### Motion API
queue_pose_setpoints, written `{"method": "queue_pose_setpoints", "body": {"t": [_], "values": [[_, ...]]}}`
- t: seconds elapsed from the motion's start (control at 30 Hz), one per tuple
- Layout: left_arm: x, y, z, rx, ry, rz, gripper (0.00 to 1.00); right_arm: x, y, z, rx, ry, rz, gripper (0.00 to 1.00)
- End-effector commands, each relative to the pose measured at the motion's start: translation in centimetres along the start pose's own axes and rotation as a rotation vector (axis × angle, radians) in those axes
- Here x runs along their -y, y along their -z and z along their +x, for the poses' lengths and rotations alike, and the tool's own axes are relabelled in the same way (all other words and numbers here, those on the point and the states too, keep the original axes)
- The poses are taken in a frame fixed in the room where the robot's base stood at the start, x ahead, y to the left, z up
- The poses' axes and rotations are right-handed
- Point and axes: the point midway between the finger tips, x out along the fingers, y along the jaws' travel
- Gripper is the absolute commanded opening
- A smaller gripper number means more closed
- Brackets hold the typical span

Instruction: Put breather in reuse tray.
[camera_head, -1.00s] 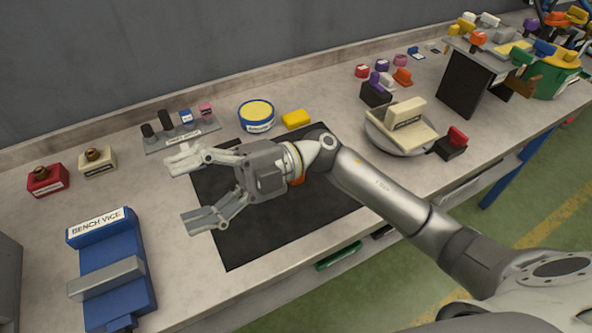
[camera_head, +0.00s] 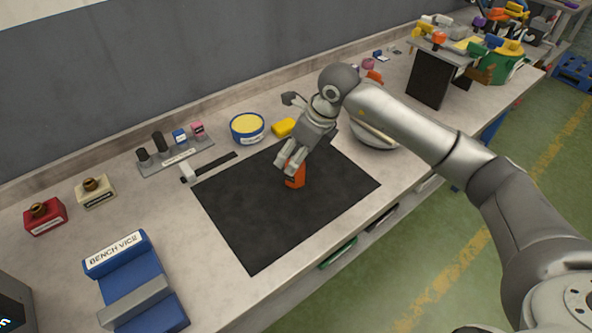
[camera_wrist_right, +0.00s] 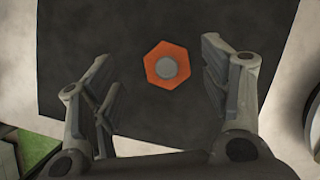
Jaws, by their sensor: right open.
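An orange part with a hexagonal outline, possibly the breather (camera_head: 295,175), stands on the black mat (camera_head: 260,225). In the right wrist view the orange part (camera_wrist_right: 156,55) shows from above, with a round grey centre. My right gripper (camera_head: 286,164) points down over it and partly hides it in the head view. In the right wrist view the right gripper (camera_wrist_right: 160,62) is open, with one finger on each side of the orange part and gaps to both. No label reading reuse tray is legible. My left gripper is not in view.
A blue bench vice (camera_head: 135,285) is at the front left. Behind the mat are a blue tin (camera_head: 247,130), a yellow block (camera_head: 284,127) and a rack with posts (camera_head: 175,157). A round dish (camera_head: 372,138) is partly hidden by my right arm. The mat's left part is clear.

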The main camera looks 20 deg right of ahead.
Motion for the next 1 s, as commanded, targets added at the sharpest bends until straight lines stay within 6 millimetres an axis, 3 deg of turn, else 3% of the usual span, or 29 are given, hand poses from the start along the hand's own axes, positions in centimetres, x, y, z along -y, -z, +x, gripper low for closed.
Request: {"method": "queue_pose_setpoints", "body": {"t": [0.13,0.27,0.43,0.6,0.87,1.0], "values": [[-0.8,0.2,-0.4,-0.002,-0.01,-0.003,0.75,-0.1,-0.1,1.4,0.001,-0.002,0.001,0.7],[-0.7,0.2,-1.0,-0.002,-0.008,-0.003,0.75,0.1,0.1,2.3,0.0,-0.003,0.003,0.7],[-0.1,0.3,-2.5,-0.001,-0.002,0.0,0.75,0.6,0.7,4.7,-0.002,-0.004,0.004,0.7],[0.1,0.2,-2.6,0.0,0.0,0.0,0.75,0.6,0.6,6.6,0.003,-0.003,0.001,0.7],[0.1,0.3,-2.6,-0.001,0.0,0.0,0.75,0.7,0.6,7.0,0.003,-0.002,0.001,0.7],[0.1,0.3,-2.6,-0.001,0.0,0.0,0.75,0.7,0.6,6.9,0.003,-0.002,0.001,0.52]]}}
